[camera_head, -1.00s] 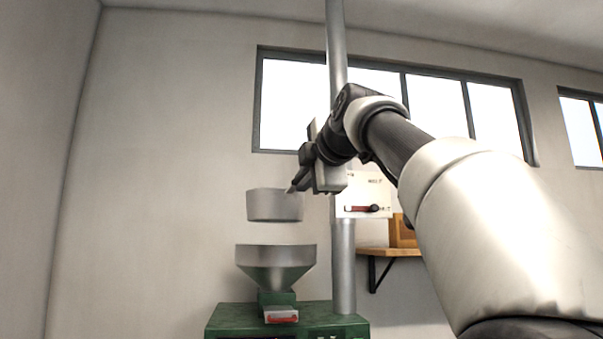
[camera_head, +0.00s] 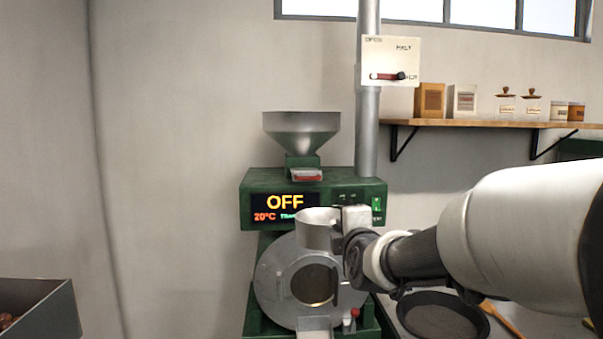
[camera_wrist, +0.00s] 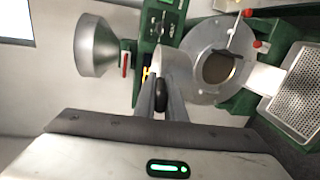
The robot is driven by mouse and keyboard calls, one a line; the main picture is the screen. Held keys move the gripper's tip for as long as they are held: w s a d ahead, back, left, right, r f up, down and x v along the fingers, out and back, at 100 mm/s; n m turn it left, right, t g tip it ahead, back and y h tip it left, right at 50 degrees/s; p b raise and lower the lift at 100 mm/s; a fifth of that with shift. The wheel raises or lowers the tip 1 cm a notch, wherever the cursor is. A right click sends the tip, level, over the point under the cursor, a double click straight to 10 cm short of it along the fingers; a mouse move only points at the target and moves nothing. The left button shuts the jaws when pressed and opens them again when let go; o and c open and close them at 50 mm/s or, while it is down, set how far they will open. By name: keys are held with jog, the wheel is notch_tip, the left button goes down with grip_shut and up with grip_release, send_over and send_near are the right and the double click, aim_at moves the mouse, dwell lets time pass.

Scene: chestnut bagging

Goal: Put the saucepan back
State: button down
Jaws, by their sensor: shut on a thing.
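My gripper (camera_head: 343,229) is shut on the saucepan (camera_head: 315,229), a small grey metal pan with straight sides. I hold it in front of the green roasting machine, below its display and over the upper part of the round drum front (camera_head: 270,275). The pan looks upright. In the wrist view my gripper (camera_wrist: 163,92) closes on a dark handle; the pan's grey side (camera_wrist: 176,64) shows only in part beyond the fingers. The pan's inside is hidden from me.
The green machine (camera_head: 262,183) reads OFF and 20°C, with a hopper (camera_head: 301,124) on top. A dark frying pan (camera_head: 442,318) and a wooden utensil lie at lower right. A metal bin (camera_head: 55,312) of chestnuts stands at lower left. A perforated tray (camera_wrist: 300,95) shows in the wrist view.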

notch_tip(320, 180, down, 23)
jog(key=s, duration=0.1)
jog(key=shift+s+f, duration=0.15)
